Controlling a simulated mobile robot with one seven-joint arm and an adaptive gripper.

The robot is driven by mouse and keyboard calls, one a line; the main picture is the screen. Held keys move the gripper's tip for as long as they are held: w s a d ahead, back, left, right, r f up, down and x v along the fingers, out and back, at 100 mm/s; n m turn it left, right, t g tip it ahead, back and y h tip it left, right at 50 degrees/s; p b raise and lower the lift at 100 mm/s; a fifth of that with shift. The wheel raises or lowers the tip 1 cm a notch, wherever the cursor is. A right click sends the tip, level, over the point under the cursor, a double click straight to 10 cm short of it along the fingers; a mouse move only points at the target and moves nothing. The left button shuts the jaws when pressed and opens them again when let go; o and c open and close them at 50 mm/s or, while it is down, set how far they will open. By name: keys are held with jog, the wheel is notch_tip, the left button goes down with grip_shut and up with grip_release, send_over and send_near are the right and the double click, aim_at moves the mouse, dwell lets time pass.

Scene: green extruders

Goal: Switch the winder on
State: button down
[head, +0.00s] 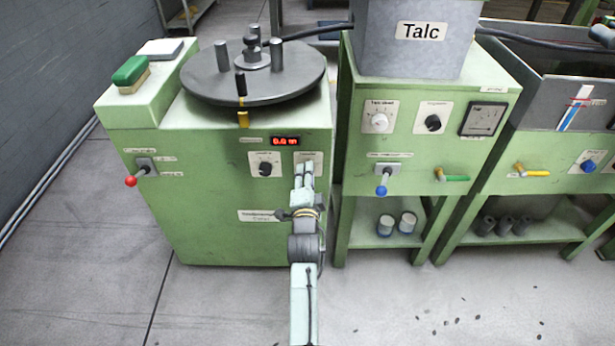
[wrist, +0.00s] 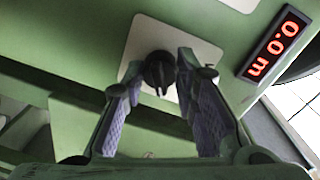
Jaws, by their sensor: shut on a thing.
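The winder (head: 225,200) is the green cabinet at left, with a dark round turntable (head: 250,72) on top. Its red display (head: 285,141) reads 0.0 m; the display also shows in the wrist view (wrist: 272,46). My gripper (head: 306,167) is at the winder's front, at the right-hand switch plate (head: 312,157). In the wrist view a black knob (wrist: 159,70) on a pale plate sits between my fingers, and the gripper is shut on it. In the head view my gripper hides this knob. Another black knob (head: 265,168) is to its left, uncovered.
A red-tipped lever (head: 131,181) is on the winder's left front. A green brush (head: 130,74) lies on its left ledge. The neighbouring green machine with the Talc hopper (head: 415,40) stands close at right, with a blue-tipped lever (head: 381,190). The floor in front is open.

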jog(key=shift+r+m, duration=0.1)
jog(key=shift+m, duration=0.2)
dwell(0.4)
jog(key=c, duration=1.3)
grip_release()
jog(key=s, duration=0.7)
jog(key=shift+s+a+r, duration=0.1)
jog(key=shift+s, duration=0.15)
